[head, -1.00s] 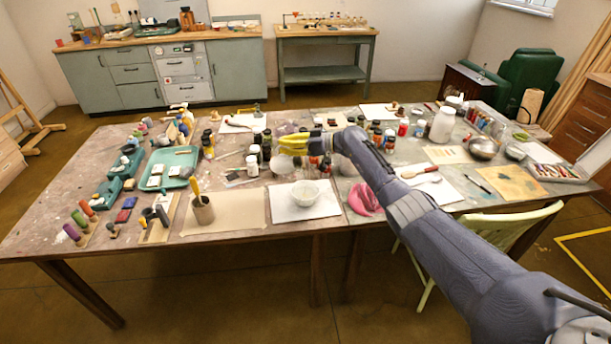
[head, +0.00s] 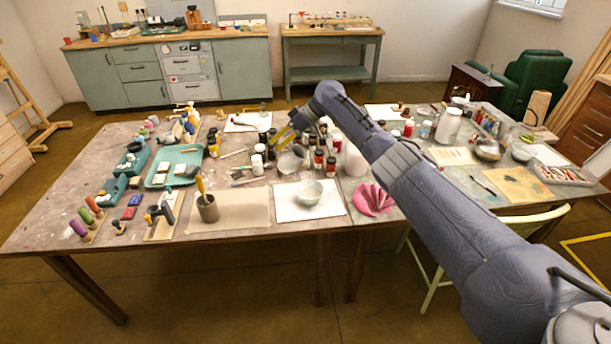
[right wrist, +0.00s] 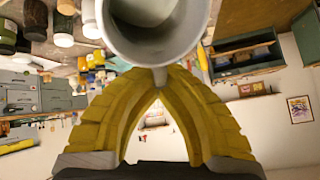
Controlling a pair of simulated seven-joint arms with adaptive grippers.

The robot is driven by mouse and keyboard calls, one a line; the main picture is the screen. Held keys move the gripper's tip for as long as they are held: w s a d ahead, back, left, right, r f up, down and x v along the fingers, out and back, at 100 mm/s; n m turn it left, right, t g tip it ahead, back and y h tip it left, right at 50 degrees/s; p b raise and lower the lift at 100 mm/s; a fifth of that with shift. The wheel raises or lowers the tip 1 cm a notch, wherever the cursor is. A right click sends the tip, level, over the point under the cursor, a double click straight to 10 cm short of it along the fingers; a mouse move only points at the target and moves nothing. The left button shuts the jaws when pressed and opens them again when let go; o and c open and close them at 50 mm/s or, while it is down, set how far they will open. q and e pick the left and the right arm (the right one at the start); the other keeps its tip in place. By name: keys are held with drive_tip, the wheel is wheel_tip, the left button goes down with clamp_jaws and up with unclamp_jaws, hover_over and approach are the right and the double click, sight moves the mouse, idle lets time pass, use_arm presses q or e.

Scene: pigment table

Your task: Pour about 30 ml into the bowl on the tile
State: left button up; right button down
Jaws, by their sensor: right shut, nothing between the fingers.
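The white bowl (head: 309,191) stands upright on the white tile (head: 290,212) at the table's front middle. My right gripper (head: 291,138) is behind the bowl and above the crowded bottles, its yellow fingers shut. A grey round vessel (head: 289,162) is at its fingertips, its open mouth showing. In the right wrist view the vessel (right wrist: 155,48) is just past the fingertips (right wrist: 159,76), with pale matter inside. A thin grey part reaches the fingertips; I cannot tell whether it is gripped. The bowl's contents are unclear. My left gripper is out of view.
Dark bottles with red labels (head: 331,168) stand close behind the tile. A green tray (head: 173,168) is farther left.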

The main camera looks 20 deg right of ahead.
drive_tip(key=shift+a+f, duration=0.15)
drive_tip(key=shift+a, duration=0.1)
drive_tip(key=shift+w+g+h, duration=0.1)
drive_tip(key=shift+g+h, duration=0.2)
drive_tip(key=shift+h, duration=0.1)
idle(0.8)
